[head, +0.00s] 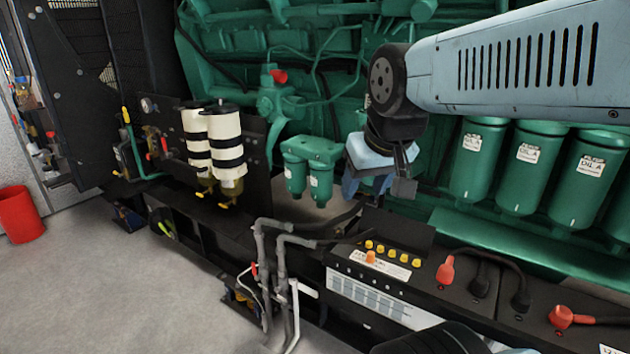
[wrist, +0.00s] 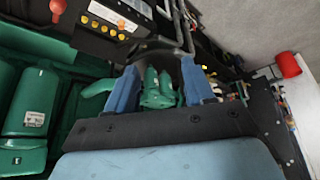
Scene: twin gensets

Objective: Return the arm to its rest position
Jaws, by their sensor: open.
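My arm (head: 510,65) is a light blue link with dark slots, reaching in from the upper right in the head view. My gripper (head: 372,188) hangs at its end in front of the green engine, to the right of two small green filters (head: 310,172). In the wrist view my gripper (wrist: 155,88) shows two blue fingers set apart, with nothing held between them. Green engine parts (wrist: 158,90) show beyond the gap. In the head view the fingers are partly hidden by the dark wrist.
A battery (head: 385,285) with yellow caps and red terminals (head: 445,270) lies below my gripper. Large green oil filters (head: 478,160) stand close under my arm. Two cream cylinders (head: 228,150) and grey pipes (head: 268,270) are to the left. A red bucket (head: 20,214) stands on open floor.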

